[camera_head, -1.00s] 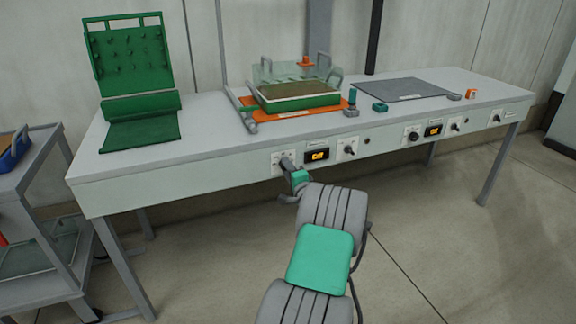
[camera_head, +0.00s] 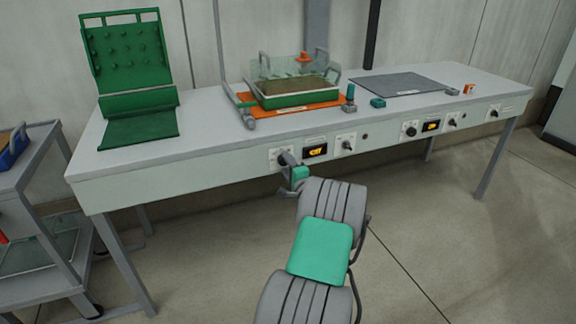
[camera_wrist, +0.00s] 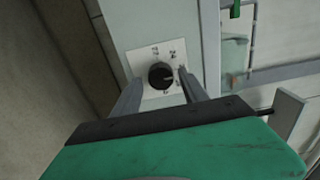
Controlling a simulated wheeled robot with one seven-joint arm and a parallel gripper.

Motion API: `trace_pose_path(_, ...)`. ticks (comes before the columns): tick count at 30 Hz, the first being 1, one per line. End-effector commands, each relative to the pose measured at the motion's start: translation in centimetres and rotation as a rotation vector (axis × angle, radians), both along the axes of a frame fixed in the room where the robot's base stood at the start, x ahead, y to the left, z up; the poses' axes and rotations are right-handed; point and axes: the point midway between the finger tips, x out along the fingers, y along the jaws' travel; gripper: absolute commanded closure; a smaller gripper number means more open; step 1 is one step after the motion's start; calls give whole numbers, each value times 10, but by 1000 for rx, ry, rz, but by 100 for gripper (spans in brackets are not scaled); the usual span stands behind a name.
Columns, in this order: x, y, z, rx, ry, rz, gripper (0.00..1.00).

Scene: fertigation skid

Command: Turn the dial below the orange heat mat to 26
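The orange heat mat (camera_head: 243,99) lies on the bench under a green tray (camera_head: 290,101). Below it, on the bench front, is a white dial plate (camera_head: 276,155), with its knob mostly hidden by my gripper (camera_head: 287,162) in the head view. In the wrist view the black round dial (camera_wrist: 161,75) sits on its white plate with small printed numbers, too blurred to read surely. My gripper (camera_wrist: 160,77) is open, with one finger on each side of the dial. I see gaps there and cannot tell any contact.
A display (camera_head: 315,150) with amber digits, too small to read, is right of the dial. Another knob (camera_head: 347,144) and more controls (camera_head: 410,129) follow along the bench front. A grey mat (camera_head: 400,87) lies at right. A grey shelf cart (camera_head: 45,200) stands at left.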

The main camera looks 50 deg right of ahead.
Motion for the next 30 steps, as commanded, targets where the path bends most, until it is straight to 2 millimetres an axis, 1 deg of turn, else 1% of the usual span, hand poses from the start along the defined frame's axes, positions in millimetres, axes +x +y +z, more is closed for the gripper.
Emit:
trace_pose_path(8, 1, 1, 1, -1, 0, 3, 44)
trace_pose_path(10, -2, 2, 2, -1, -1, 2, 44)
trace_pose_path(13, -14, 8, 2, 2, 0, 1, 44)
trace_pose_path(18, -45, 26, 2, 2, 0, 0, 44)
trace_pose_path(21, -59, 35, 2, 1, -1, 1, 44)
trace_pose_path(24, -66, 40, 1, 0, -1, 2, 44)
trace_pose_path(30, -67, 41, 1, -2, -1, 4, 44)
